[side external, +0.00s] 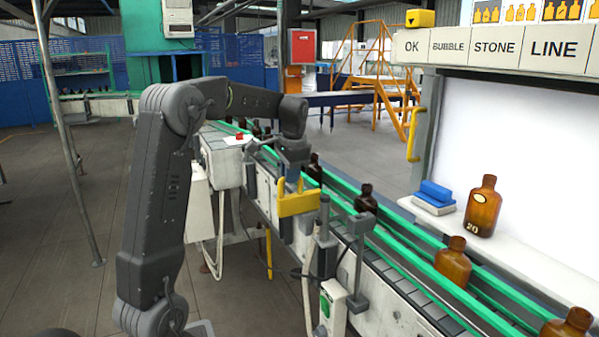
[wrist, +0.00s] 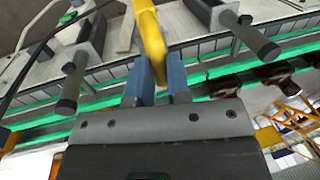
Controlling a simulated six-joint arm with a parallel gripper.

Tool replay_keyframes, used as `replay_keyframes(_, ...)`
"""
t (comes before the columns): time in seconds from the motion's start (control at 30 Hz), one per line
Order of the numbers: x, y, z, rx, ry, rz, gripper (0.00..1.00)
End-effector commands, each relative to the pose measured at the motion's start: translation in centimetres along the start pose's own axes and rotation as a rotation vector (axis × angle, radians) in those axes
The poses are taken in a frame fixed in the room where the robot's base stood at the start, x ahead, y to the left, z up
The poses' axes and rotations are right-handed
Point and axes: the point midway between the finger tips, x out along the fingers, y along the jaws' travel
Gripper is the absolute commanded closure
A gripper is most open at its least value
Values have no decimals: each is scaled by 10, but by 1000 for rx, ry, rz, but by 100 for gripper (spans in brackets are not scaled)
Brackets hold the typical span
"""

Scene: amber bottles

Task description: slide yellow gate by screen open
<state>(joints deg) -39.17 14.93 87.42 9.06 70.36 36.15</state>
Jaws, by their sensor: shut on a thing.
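The yellow gate (side external: 297,203) is a flat yellow piece with upright ends, at the near side of the conveyor in the side view. In the wrist view the yellow gate (wrist: 150,35) shows as a yellow bar running up from between the fingers. My gripper (side external: 293,172) is over the gate, its fingers down at it. In the wrist view the two blue fingers of my gripper (wrist: 161,75) are shut on the gate. The white lit screen (side external: 505,140) stands across the conveyor to the right. The gate's mounting is partly hidden.
The conveyor has green rails (side external: 405,245) and carries several amber bottles, including one near the screen (side external: 453,264). Grey posts (side external: 325,235) with knobs stand beside the gate.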

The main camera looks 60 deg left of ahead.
Motion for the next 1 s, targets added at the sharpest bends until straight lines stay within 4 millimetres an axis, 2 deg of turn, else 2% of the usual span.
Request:
replay_keyframes(0.27,1,-1,6,-2,-16,2,100)
replay_keyframes(0.3,1,-1,6,-2,-18,2,79)
replay_keyframes(0.53,1,0,4,-1,-13,2,58)
replay_keyframes(0.83,-3,0,3,0,-8,1,58)
replay_keyframes(1.0,-27,-1,2,0,-5,-1,58)
